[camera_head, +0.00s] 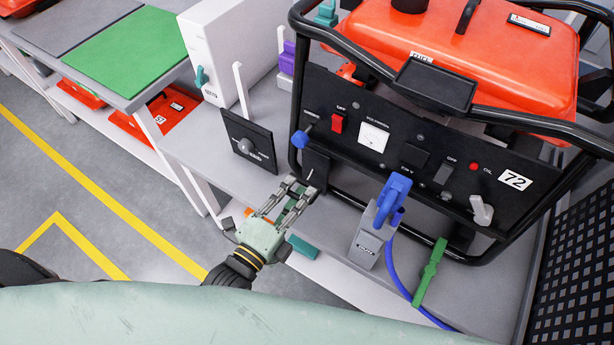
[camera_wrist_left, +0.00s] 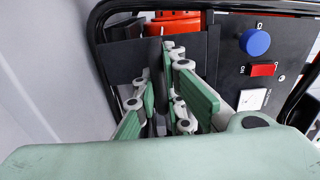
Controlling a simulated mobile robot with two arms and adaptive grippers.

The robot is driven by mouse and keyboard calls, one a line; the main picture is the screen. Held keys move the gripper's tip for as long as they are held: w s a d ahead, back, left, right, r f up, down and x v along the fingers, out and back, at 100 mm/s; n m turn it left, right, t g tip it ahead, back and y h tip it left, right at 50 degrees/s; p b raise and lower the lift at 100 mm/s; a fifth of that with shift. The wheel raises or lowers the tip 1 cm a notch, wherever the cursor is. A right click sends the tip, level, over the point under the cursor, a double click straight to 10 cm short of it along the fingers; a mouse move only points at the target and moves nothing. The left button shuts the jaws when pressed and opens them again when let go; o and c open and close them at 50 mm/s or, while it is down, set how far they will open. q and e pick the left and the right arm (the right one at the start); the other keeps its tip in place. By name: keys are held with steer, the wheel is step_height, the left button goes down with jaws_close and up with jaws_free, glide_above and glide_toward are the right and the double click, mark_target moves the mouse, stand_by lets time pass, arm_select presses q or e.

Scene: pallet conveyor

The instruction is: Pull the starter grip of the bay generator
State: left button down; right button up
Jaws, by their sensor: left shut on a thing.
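The bay generator (camera_head: 450,50) has an orange-red top, a black tube frame and a black front panel. It stands on a grey bench. My left gripper (camera_head: 298,192) reaches the lower left of its front, beside a black recoil housing (camera_head: 315,166). In the left wrist view my gripper's green-padded fingers (camera_wrist_left: 166,88) close around a dark upright piece, the starter grip (camera_wrist_left: 155,62), in front of the black housing. The fingers hide much of the grip, and I cannot tell whether its cord is drawn out. My right gripper is not in view.
A blue knob (camera_head: 300,140) and red switch (camera_head: 337,124) are close above the gripper. A small black panel (camera_head: 248,142) stands left. The floor at left is clear.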

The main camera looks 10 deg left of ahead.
arm_select(q)
steer(key=p+v, duration=0.3)
steer(key=v, duration=1.4)
steer(key=shift+f, duration=0.2)
steer(key=p+x, duration=0.1)
steer(key=x, duration=1.7)
steer(key=shift+w+p, duration=0.25)
steer(key=shift+p, duration=0.05)
steer(key=c, duration=0.8)
jaws_free()
steer(key=shift+w+d+r, duration=0.1)
steer(key=shift+d+r, duration=0.05)
steer(key=shift+o, duration=0.2)
steer(key=p+v, duration=0.2)
steer(key=v, duration=0.8)
